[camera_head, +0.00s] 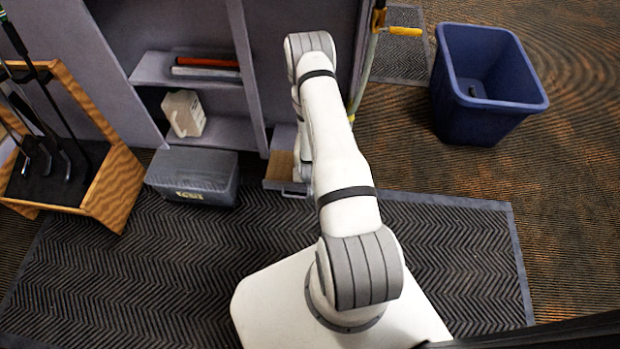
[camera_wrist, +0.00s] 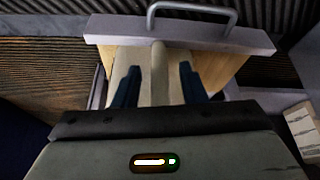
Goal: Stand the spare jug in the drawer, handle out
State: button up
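The drawer (camera_head: 285,184) is pulled out at the foot of the shelf unit. Its grey front with a bar handle (camera_wrist: 190,30) crosses the top of the wrist view. A pale cream jug (camera_wrist: 158,75) is in the drawer, its narrow handle strip facing up toward my camera; its lower part is hidden. My gripper (camera_wrist: 160,85) is open, one dark blue finger on each side of the strip, with gaps between. In the head view, my arm hides the gripper and this jug. Another cream jug (camera_head: 184,113) stands on the lower shelf, and shows at the right of the wrist view (camera_wrist: 302,130).
A grey box (camera_head: 195,176) sits on the mat left of the drawer. A wooden club rack (camera_head: 112,185) stands further left. Red and grey items (camera_head: 206,66) lie on the upper shelf. A blue bin (camera_head: 485,85) and a yellow-handled pole (camera_head: 372,50) are at the right.

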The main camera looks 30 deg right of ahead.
jog(key=shift+r, duration=0.1)
jog(key=shift+r, duration=0.25)
jog(key=p+v, duration=0.4)
jog(key=v, duration=0.7)
jog(key=shift+s+r, duration=0.2)
jog(key=shift+r, duration=0.1)
